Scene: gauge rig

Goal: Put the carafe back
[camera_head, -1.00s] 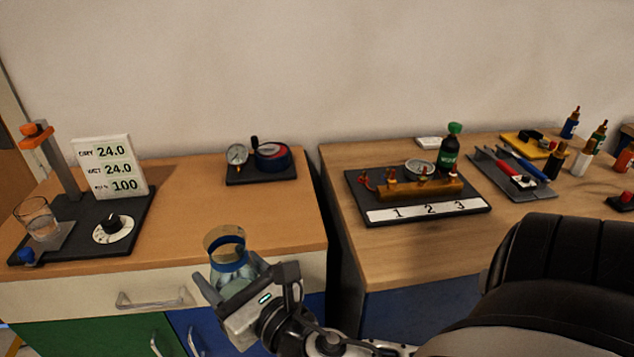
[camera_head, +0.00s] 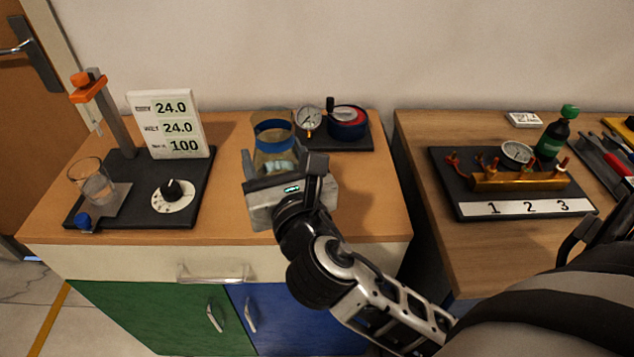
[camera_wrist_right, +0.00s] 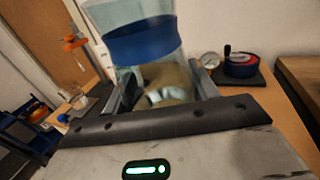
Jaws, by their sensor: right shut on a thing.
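The carafe (camera_head: 273,131) is clear glass with a blue band, and it is upright. My right gripper (camera_head: 272,168) is shut on its lower part; the jaws hide some of the glass. In the right wrist view the carafe (camera_wrist_right: 138,35) stands between the two fingers (camera_wrist_right: 165,90). In the head view it is over the left bench (camera_head: 225,228); I cannot tell whether its base touches the top. My left gripper is not in view.
A black rig with a dial (camera_head: 173,196), a glass beaker (camera_head: 92,182) and a display (camera_head: 170,125) stands left. A gauge and red-blue reel (camera_head: 347,122) sit behind the carafe. A gap separates the right bench (camera_head: 470,250).

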